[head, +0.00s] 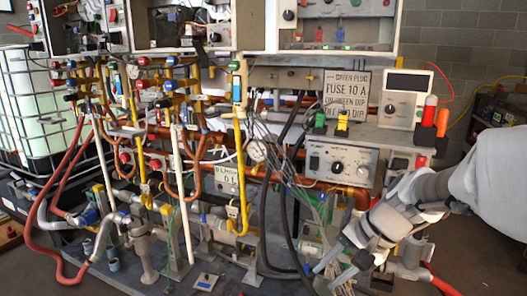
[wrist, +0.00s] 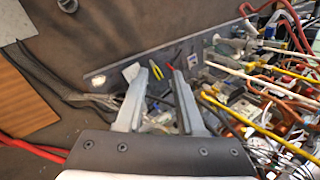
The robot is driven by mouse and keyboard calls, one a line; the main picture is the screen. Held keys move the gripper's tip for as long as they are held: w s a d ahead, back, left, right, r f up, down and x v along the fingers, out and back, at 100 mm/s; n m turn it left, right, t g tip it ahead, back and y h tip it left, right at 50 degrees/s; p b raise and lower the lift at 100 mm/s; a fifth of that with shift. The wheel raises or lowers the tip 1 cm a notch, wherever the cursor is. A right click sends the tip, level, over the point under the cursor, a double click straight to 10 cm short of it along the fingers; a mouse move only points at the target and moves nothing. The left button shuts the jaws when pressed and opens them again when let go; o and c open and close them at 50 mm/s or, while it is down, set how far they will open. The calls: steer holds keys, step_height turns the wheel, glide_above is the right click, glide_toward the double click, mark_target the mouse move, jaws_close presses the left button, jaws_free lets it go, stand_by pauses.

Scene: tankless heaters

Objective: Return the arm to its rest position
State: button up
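My arm (head: 430,192) reaches in from the right side of the head view, in front of the heater rig's lower right part. My gripper (wrist: 161,72) shows in the wrist view with its two grey fingers apart and nothing held between them. Beyond the fingers lie the edge of a grey base plate (wrist: 98,80) and small items, one of them yellow (wrist: 157,70). In the head view the gripper points down and left, close to hoses and cables; whether it touches them I cannot tell.
The rig of pipes, yellow valves and red hoses (head: 62,175) fills the middle. A grey control box (head: 340,165) sits close above my arm. A caged white tank (head: 30,100) stands at left. Brown floor (wrist: 90,40) is open beyond the plate in the wrist view.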

steer(key=s+r+n+t+h, duration=0.2)
steer(key=s+r+n+h, duration=0.15)
steer(key=s, duration=0.35)
steer(key=s+r+n+t+h, duration=0.1)
steer(key=s+r+n+h, duration=0.15)
steer(key=s+n, duration=0.4)
step_height(320, 180, up, 28)
steer(key=s+m+y+p, duration=0.1)
steer(key=m+p, duration=0.1)
steer(key=p, duration=2.6)
steer(key=shift+d, duration=0.4)
steer(key=shift+d, duration=0.15)
